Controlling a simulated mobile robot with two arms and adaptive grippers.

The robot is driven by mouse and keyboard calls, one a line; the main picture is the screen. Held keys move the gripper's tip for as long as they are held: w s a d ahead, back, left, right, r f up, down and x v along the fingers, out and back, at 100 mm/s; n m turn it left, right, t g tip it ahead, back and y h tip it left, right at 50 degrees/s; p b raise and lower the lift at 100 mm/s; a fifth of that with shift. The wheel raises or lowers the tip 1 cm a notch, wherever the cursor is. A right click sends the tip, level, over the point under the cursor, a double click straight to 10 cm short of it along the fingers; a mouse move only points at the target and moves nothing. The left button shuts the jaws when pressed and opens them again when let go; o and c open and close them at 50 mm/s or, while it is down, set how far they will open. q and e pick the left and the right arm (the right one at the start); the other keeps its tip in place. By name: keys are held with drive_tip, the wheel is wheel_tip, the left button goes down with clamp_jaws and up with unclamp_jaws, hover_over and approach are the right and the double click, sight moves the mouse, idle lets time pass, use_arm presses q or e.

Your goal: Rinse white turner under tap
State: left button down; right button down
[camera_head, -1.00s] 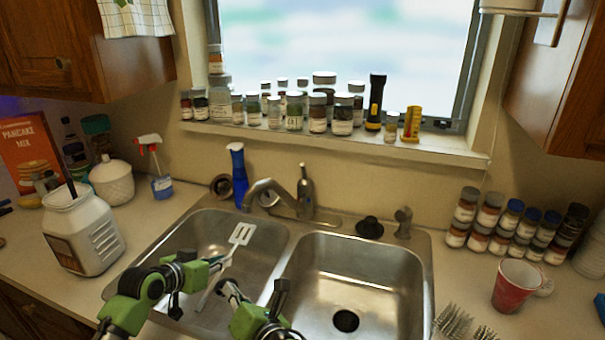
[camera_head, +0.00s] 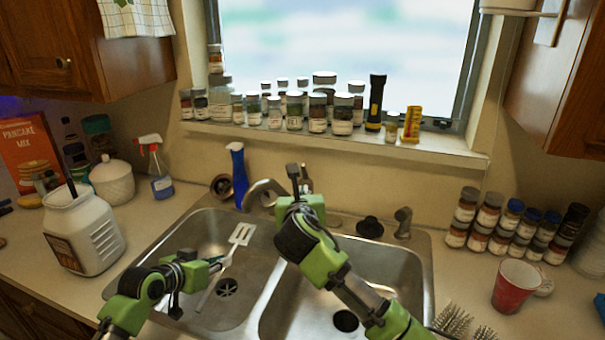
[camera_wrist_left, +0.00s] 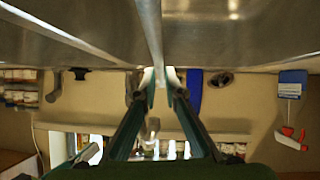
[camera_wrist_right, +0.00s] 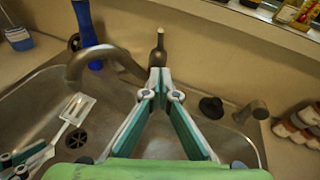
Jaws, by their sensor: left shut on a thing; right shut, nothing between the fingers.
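The white turner (camera_head: 242,233) lies slanted over the left sink basin, slotted head up and right. My left gripper (camera_head: 222,264) is shut on its shaft; the turner's head also shows in the right wrist view (camera_wrist_right: 77,108). The curved metal tap (camera_head: 262,188) stands behind the basins, and in the right wrist view its spout (camera_wrist_right: 90,55) arcs left. My right gripper (camera_head: 296,178) is shut and empty at the tap's base. In the right wrist view its fingertips (camera_wrist_right: 158,78) are just before a dark upright piece (camera_wrist_right: 158,52); contact is unclear.
The right basin (camera_head: 400,265) is empty under my right arm. A blue bottle (camera_head: 238,178) stands left of the tap, and a black stopper (camera_head: 370,227) and a short metal fixture (camera_head: 403,220) stand right. A white jug (camera_head: 95,240) and red cup (camera_head: 515,285) flank the sink.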

approach(303, 169)
wheel_tip(303, 169, down, 4)
drive_tip(key=w, duration=0.2)
drive_tip(key=shift+w+d+r, duration=0.15)
drive_tip(key=shift+w+r, duration=1.1)
drive_tip(key=shift+w, duration=0.3)
drive_tip(key=shift+w+d+r, duration=0.2)
drive_tip(key=shift+w+r, duration=0.85)
drive_tip(key=shift+s, duration=0.1)
